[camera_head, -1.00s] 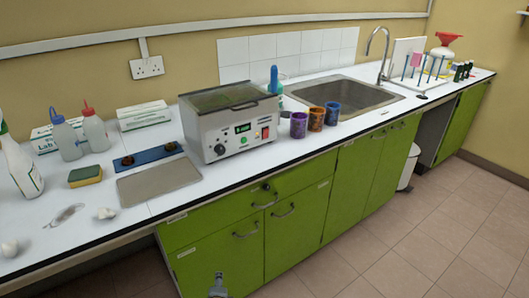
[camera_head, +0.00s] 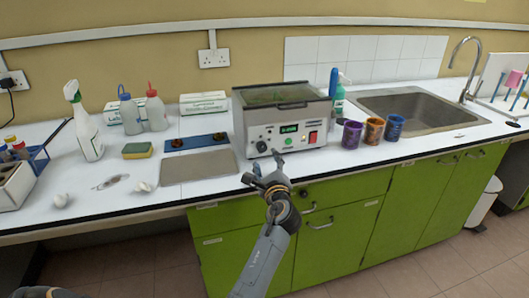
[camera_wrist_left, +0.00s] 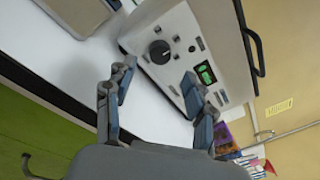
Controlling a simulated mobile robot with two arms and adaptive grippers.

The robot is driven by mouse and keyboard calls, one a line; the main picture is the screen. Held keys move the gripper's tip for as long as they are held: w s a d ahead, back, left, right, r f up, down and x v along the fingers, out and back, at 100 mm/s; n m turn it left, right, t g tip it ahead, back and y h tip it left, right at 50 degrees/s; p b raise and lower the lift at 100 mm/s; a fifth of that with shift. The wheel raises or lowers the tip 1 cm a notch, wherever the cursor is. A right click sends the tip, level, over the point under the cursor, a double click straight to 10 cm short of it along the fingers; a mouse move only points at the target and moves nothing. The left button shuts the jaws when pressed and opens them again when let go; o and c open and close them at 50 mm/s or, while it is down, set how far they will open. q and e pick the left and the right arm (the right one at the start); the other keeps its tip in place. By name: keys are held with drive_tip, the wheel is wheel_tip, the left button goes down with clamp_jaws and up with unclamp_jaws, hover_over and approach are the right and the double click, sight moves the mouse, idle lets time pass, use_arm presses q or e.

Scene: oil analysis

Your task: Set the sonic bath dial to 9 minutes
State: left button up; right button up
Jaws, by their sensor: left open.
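The sonic bath (camera_head: 288,125) is a grey-white box with a dark lid, standing on the white bench. Its black dial (camera_head: 262,146) is at the left of the front panel, beside a lit green display (camera_head: 289,128) too small to read. In the left wrist view the dial (camera_wrist_left: 160,52) has a pale mark, and the display (camera_wrist_left: 205,73) glows green. My left gripper (camera_head: 268,168) is open and empty in front of the dial and apart from it. In the wrist view its two fingers (camera_wrist_left: 158,92) are spread below the dial. My right gripper is not in view.
A metal plate (camera_head: 198,167) lies left of the bath. Purple, orange and blue cups (camera_head: 373,132) stand to its right, before the sink (camera_head: 425,108). A spray bottle (camera_head: 84,122), wash bottles and a sponge (camera_head: 137,150) stand further left. The bench front edge is clear.

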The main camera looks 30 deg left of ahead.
sight(262, 149)
use_arm(q)
drive_tip(key=x, duration=0.6)
drive_tip(key=shift+s, duration=0.1)
drive_tip(key=shift+c, duration=0.4)
clamp_jaws()
